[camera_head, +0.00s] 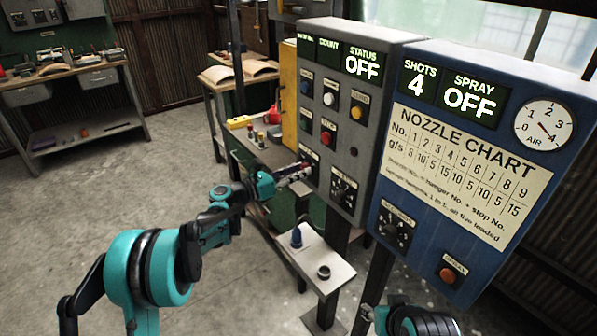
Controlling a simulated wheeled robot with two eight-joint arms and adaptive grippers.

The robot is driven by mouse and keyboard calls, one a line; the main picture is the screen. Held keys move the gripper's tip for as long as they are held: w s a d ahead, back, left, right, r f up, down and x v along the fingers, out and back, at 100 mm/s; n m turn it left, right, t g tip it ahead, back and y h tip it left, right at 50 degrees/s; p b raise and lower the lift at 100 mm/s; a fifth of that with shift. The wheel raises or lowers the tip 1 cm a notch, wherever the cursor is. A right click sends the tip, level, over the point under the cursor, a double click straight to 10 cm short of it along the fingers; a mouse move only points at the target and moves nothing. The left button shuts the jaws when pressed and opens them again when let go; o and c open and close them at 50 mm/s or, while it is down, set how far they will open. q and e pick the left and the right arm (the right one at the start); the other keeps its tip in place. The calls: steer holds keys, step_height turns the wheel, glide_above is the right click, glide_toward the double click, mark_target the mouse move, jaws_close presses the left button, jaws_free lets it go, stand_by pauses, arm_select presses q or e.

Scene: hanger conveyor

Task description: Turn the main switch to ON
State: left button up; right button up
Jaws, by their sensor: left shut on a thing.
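The grey control panel (362,60) stands at the centre, and its status display (362,65) reads OFF. My left arm reaches in from the left. My left gripper (303,170) is at the lower left of the panel face, shut on a small control there with a red part, which I take to be the main switch (309,157). The fingers hide most of it, so I cannot read its position. Part of my right arm shows at the bottom edge, right of centre; its gripper fingers do not show.
A blue panel (386,190) with a nozzle chart, a dial and a spray display reading OFF stands to the right. Workbenches stand behind; the left floor is clear.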

arm_select(q)
steer(key=shift+m, duration=0.3)
steer(key=m+y+p, duration=0.1)
steer(key=m+p, duration=0.1)
steer(key=m, duration=1.4)
steer(key=shift+s+d+m, duration=0.1)
steer(key=shift+s+m, duration=0.05)
steer(key=shift+m, duration=0.15)
stand_by(0.4)
steer(key=o, duration=1.2)
steer(key=shift+c, duration=0.2)
